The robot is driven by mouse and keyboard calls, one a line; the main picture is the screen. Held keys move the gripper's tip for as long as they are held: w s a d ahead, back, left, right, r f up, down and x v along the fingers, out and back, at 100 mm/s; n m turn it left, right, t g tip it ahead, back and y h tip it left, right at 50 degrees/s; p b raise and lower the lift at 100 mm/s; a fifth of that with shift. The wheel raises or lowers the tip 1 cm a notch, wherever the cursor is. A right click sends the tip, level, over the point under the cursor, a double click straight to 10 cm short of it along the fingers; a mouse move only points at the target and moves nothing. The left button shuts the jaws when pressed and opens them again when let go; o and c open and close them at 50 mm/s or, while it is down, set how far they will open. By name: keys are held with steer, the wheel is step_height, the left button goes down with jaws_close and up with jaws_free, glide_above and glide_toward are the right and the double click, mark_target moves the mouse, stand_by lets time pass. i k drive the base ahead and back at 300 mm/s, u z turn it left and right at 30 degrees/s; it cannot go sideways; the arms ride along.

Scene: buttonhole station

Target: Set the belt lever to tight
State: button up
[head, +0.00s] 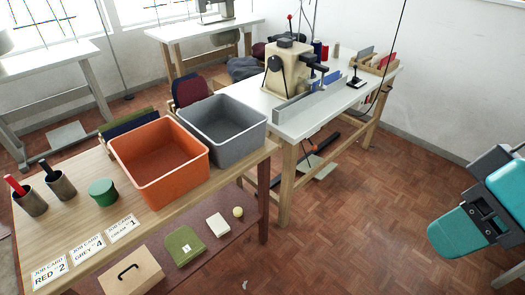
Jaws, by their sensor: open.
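A cream buttonhole machine (289,66) with a dark wheel on its side stands on the white-topped table (300,122). A thin upright lever with a red knob (290,17) rises at the top of the machine. A small black upright handle (355,72) stands on a flat base to the right on the same table. No label shows which one is the belt lever, and its setting cannot be read from here. My teal arm (482,210) is at the right edge, well apart from the table. My gripper's fingertips are not in view.
A wooden bench in front holds an orange bin (160,160), a grey bin (222,125), a green tin (103,192) and job cards (86,250). Thread spools (317,48) and a wooden rack (376,62) stand behind the machine. The parquet floor (350,215) between table and arm is clear.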

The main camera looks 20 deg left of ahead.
mark_target(314, 147)
steer(key=u, duration=0.9)
steer(key=k, duration=0.65)
steer(key=u, duration=0.75)
steer(key=i, duration=0.65)
steer(key=z, duration=0.75)
steer(key=i, duration=0.7)
steer(key=z, duration=0.75)
